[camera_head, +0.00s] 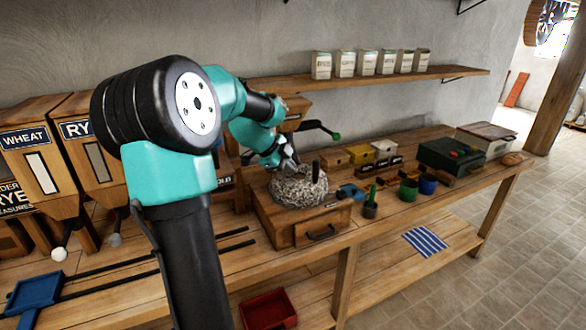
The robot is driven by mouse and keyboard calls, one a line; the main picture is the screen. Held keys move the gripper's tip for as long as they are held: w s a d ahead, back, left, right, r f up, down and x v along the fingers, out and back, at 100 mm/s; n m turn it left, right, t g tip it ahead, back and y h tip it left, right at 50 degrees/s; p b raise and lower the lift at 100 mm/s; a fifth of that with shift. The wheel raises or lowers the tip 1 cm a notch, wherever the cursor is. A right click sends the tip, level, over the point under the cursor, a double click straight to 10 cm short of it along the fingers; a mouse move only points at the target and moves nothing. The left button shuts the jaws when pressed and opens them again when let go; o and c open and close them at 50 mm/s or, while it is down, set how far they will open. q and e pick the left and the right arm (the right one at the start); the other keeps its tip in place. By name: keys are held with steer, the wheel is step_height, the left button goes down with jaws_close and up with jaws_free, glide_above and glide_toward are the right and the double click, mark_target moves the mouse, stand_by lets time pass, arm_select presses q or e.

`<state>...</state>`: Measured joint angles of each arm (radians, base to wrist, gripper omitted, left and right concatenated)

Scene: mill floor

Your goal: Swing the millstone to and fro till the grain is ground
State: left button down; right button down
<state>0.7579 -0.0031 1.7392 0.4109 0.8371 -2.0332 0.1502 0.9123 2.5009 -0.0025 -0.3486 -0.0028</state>
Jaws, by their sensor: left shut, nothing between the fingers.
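The millstone (297,190) is a round, speckled grey stone on top of a wooden mill box with a drawer (318,229). A dark upright handle (316,171) stands on the stone's right side. My left gripper (291,166) is shut and empty, just above the back left of the stone, to the left of the handle. I cannot tell whether its tips touch the stone. No grain can be made out on the stone. My right gripper is not in view.
Wheat (35,160) and rye (92,150) hoppers stand at the left. A blue scoop (38,292) lies in front of them. Small cups (408,188), boxes and a green case (450,156) crowd the bench to the right. A shelf (400,78) runs above.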

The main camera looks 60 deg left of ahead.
arm_select(q)
glide_toward(318, 185)
step_height(318, 185, down, 4)
steer(key=d, duration=0.2)
steer(key=shift+w+a+r, duration=0.1)
steer(key=shift+w+a, duration=0.2)
steer(key=shift+w, duration=0.25)
steer(key=shift+w+a+r, duration=0.15)
steer(key=shift+w+a, duration=0.15)
steer(key=shift+w, duration=0.25)
steer(key=shift+w+a, duration=0.2)
steer(key=shift+w, duration=0.15)
